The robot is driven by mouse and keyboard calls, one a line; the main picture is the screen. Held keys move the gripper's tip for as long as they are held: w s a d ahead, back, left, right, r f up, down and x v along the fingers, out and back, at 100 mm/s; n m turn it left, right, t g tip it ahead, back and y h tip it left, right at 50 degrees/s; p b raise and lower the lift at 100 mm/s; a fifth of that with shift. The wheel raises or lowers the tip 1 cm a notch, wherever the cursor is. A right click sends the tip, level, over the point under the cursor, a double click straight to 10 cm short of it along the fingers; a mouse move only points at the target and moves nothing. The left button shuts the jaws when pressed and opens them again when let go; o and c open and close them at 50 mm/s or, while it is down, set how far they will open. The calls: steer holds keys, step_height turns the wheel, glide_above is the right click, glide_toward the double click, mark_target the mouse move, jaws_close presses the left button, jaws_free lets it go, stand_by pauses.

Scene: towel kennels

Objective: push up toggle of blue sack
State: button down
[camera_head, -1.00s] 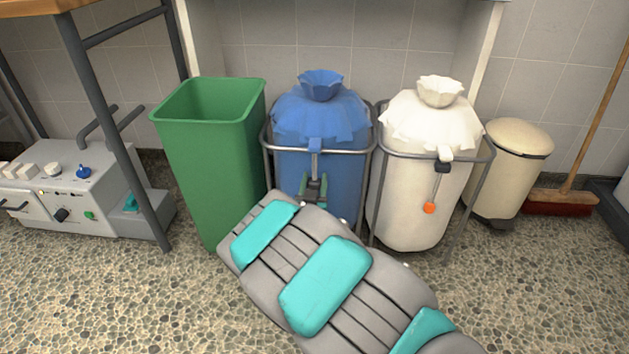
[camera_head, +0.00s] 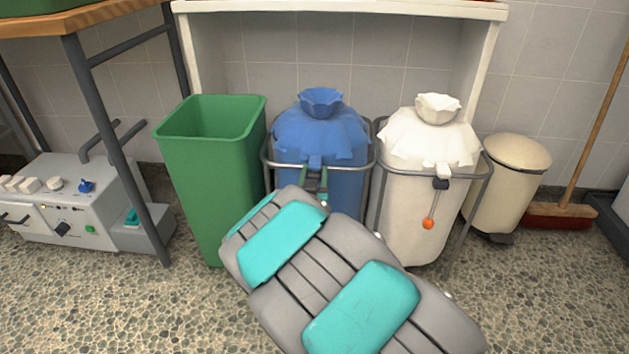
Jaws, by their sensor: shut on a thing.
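The blue sack (camera_head: 321,130) stands in a grey wire frame between the green bin and the white sack. Its gathered neck (camera_head: 321,101) is at the top, and a blue tab hangs over the front of the frame's rim. My gripper (camera_head: 314,178) is at the front of the blue sack, just below that rim and tab, largely hidden by my own grey and teal arm. It is shut on the blue sack's toggle, which my gripper and arm hide. The cord below is hidden too.
The white sack (camera_head: 430,150) stands at the right with its own black toggle (camera_head: 441,184) and orange ball (camera_head: 428,223). A green bin (camera_head: 210,180) is close at the left. A cream pedal bin (camera_head: 510,180) and broom (camera_head: 560,212) stand farther right. A white shelf unit is behind.

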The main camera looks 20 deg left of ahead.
steer(key=shift+c, duration=1.6)
jaws_free()
steer(key=shift+s, duration=0.15)
steer(key=v, duration=0.7)
steer(key=shift+s, duration=0.25)
steer(key=shift+d, duration=0.1)
